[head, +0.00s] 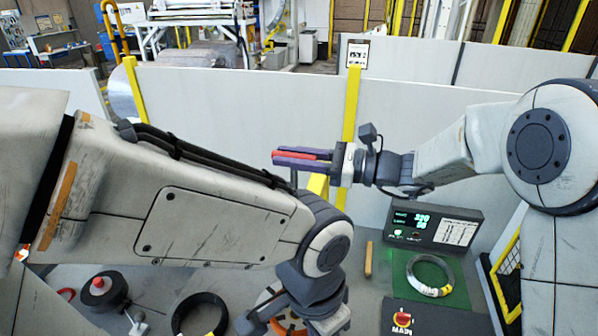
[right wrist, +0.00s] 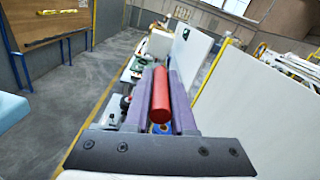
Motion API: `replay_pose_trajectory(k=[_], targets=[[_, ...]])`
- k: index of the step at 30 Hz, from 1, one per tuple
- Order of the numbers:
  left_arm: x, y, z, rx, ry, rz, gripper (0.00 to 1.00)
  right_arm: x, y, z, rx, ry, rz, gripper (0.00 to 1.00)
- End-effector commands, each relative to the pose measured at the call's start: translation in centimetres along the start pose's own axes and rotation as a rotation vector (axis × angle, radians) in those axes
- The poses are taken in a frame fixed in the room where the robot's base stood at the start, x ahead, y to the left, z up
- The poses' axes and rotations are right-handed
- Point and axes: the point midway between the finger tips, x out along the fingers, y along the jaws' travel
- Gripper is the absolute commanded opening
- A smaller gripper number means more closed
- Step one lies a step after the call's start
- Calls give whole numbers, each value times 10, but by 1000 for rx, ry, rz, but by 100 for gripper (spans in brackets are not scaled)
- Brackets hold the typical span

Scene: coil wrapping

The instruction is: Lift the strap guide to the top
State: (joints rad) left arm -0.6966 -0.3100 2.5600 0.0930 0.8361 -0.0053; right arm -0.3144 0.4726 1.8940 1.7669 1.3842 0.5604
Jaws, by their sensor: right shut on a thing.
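My right gripper (head: 285,158) reaches in from the right in the head view, with its purple fingers pointing left. It is shut on a red cylindrical handle, which looks like part of the strap guide (head: 300,155). The handle also lies between the purple fingers of the right gripper (right wrist: 159,85) in the right wrist view. A short dark post shows under the fingers; the rest of the guide is hidden or cannot be made out. My left gripper (head: 285,323) points down at the bottom of the head view, cut off by the edge, and its fingers do not show clearly.
A black ring (head: 200,312) lies on the bench, lower left. A display box (head: 433,225) stands at the right, behind a pale coil (head: 430,274) on a green mat (head: 458,296). A yellow post (head: 352,110) and white panels (head: 240,95) stand behind. My left arm hides much of the bench.

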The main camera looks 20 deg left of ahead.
Motion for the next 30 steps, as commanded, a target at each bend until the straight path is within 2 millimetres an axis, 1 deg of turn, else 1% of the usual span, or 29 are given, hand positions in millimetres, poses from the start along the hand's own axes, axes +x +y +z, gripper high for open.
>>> replay_pose_trajectory(k=[1,3,15,16,18,26,30], targets=[[-3,0,0,0,0,0,0,0,-2,7,-4,-1,-2,0],[-4,0,0,-1,0,0,0,0,-2,10,-4,0,-1,0],[-4,0,0,-1,0,0,0,0,-4,15,-8,-6,-3,0],[-4,0,0,-1,0,0,0,0,-4,16,-9,-6,-4,31],[-4,0,0,-1,0,0,0,0,-4,15,-8,-6,-4,52],[-4,0,0,0,0,0,0,-1,-3,12,-3,-1,-2,52],[2,0,0,0,0,0,0,-7,-3,10,-4,-1,-3,52]])
